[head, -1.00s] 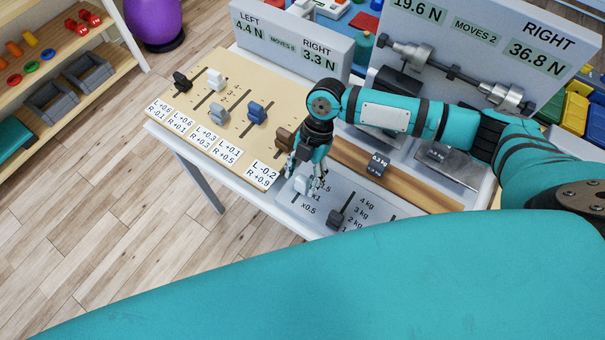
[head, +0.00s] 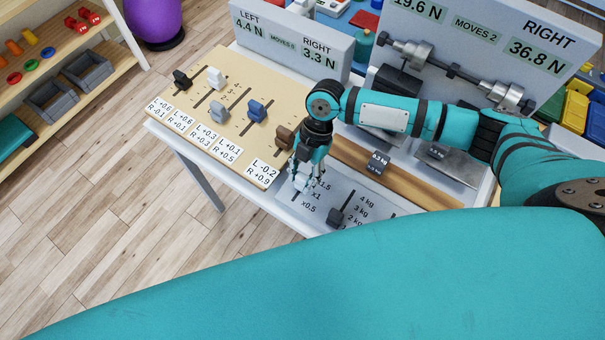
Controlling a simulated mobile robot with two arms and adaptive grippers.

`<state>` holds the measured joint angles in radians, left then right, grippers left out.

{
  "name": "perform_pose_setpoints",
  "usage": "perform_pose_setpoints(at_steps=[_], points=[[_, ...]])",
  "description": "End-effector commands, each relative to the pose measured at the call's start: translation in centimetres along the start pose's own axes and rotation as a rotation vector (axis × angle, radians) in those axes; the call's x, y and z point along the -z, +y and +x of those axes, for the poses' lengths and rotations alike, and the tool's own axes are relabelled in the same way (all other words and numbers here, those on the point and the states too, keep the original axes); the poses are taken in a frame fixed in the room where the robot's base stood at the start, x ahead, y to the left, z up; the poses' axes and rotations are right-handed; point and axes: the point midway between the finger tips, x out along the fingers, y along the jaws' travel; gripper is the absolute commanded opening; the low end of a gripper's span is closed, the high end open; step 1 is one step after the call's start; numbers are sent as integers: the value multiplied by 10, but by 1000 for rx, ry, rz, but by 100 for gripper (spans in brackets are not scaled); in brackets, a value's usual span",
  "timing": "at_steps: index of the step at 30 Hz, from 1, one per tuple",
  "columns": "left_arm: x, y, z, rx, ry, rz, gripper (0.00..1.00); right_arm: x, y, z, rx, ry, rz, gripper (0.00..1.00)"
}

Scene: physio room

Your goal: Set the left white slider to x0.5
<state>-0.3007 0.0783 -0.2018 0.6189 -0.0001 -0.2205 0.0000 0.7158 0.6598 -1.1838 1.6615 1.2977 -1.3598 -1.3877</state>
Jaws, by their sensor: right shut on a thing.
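The grey panel (head: 357,204) at the table's front carries a scale marked x0.5, x1 and x1.5. The white slider (head: 300,183) sits on this scale's slot, mostly hidden by my right gripper. It appears to be at about the x1 mark, but its exact position cannot be told. My right gripper (head: 302,184) points down over the panel, shut on the white slider. My left gripper is not in view.
A dark grey slider (head: 336,216) stands close to the right, beside a kg scale. A wooden board (head: 195,112) with black, white, grey, blue and brown sliders lies left. A display reading LEFT 4.4 N, RIGHT 3.3 N (head: 290,45) stands behind.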

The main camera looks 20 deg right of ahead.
Motion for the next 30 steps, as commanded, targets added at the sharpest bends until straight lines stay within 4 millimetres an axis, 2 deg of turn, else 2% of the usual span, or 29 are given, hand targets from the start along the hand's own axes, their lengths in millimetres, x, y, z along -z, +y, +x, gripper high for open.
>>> perform_pose_setpoints(at_steps=[4,10,18,19,24,30], points=[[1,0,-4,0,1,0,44,8,0,2,0,1,-2,0],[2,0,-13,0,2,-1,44,36,0,13,-1,4,-4,0],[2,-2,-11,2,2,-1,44,39,0,15,-1,6,-4,0],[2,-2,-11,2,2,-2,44,39,0,16,-1,6,-4,35],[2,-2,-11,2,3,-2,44,38,0,15,-1,4,-3,56],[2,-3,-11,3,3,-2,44,37,0,15,-1,1,-1,56]])
